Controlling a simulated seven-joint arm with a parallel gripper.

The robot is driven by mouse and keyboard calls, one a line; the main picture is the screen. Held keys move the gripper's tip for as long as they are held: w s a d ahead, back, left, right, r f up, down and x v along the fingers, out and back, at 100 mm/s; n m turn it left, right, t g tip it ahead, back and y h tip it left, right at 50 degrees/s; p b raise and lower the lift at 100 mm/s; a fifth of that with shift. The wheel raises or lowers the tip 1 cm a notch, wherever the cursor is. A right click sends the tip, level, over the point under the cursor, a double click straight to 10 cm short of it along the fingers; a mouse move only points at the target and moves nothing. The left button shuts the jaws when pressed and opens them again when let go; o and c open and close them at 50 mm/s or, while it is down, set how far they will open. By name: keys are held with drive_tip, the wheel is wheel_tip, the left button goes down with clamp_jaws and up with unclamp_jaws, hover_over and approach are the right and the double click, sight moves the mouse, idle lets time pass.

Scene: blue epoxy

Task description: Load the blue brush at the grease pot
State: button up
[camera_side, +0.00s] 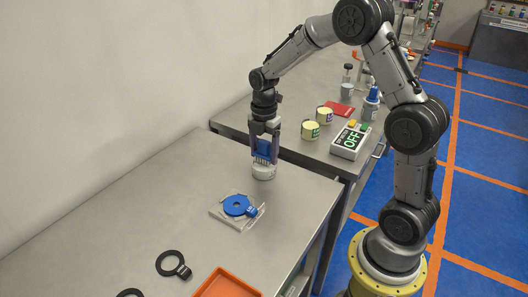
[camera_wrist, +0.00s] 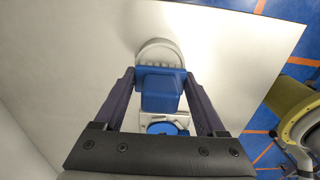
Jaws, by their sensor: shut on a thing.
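My gripper (camera_side: 265,143) is shut on the blue brush (camera_side: 264,150) and holds it upright, pointing down. The brush also shows in the wrist view (camera_wrist: 160,92), between my two fingers. The grease pot (camera_side: 263,173) is a short, whitish round pot on the grey bench, directly under the brush. In the wrist view the pot's pale rim (camera_wrist: 158,46) shows just beyond the brush's blue body. The brush's lower end meets the pot's top in the side view. I cannot tell how deep the bristles sit, and the pot's inside is mostly hidden.
A blue ring-shaped part (camera_side: 238,206) sits on a pale fixture in front of the pot. Black ring parts (camera_side: 170,264) and an orange tray (camera_side: 226,284) lie nearer. The bench's left is clear.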

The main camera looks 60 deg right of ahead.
sight(264, 142)
drive_tip(key=shift+f, duration=0.6)
idle(1.2)
drive_tip(key=shift+r, duration=3.6)
